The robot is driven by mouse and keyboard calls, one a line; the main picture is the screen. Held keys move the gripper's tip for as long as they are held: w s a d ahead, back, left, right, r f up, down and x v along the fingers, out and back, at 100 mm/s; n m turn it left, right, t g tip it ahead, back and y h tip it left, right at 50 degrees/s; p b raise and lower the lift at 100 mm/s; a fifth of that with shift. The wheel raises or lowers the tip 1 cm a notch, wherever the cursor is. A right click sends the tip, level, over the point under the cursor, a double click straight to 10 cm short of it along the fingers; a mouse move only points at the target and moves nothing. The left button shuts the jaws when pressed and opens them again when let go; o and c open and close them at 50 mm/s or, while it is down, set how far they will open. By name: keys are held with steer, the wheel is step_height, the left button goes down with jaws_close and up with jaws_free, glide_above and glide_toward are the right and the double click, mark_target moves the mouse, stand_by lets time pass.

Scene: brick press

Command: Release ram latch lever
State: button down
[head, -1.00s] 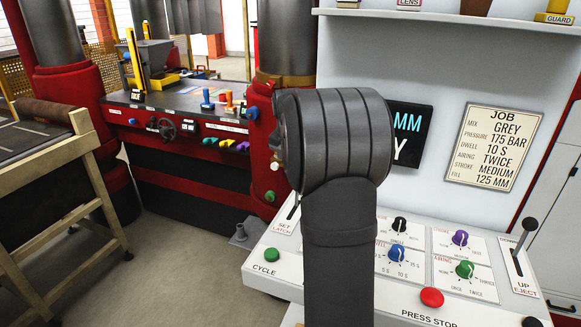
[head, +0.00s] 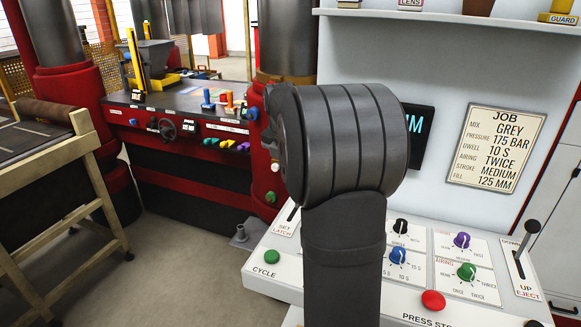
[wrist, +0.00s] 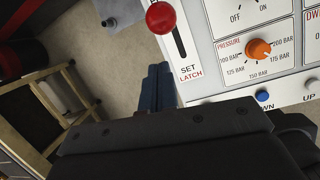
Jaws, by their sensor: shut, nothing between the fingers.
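The latch lever shows as a red ball knob (wrist: 161,18) at the top of the wrist view. It covers the upper part of a dark slot in the white control panel (wrist: 208,88). The lower part of the slot is bare, and the words SET and LATCH are printed below it. My gripper (wrist: 159,70) is shut and empty, its dark blue fingers together. In the picture it lies below the knob and left of the label, apart from the knob. In the head view my arm hides the gripper and the red knob.
An orange pressure knob (wrist: 259,49) and a blue button (wrist: 264,96) are on the panel right of the slot. In the head view, a green cycle button (head: 272,257), red press stop (head: 433,300) and eject lever (head: 525,243) are on it. Floor lies left of the panel.

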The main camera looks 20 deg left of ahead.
steer(key=w+r, duration=0.5)
steer(key=r, duration=0.2)
steer(key=shift+d, duration=0.3)
steer(key=shift+s+f, duration=0.1)
steer(key=s+f, duration=0.7)
steer(key=f, duration=0.3)
steer(key=shift+d+f, duration=0.2)
steer(key=shift+d, duration=0.05)
steer(key=shift+w, duration=0.15)
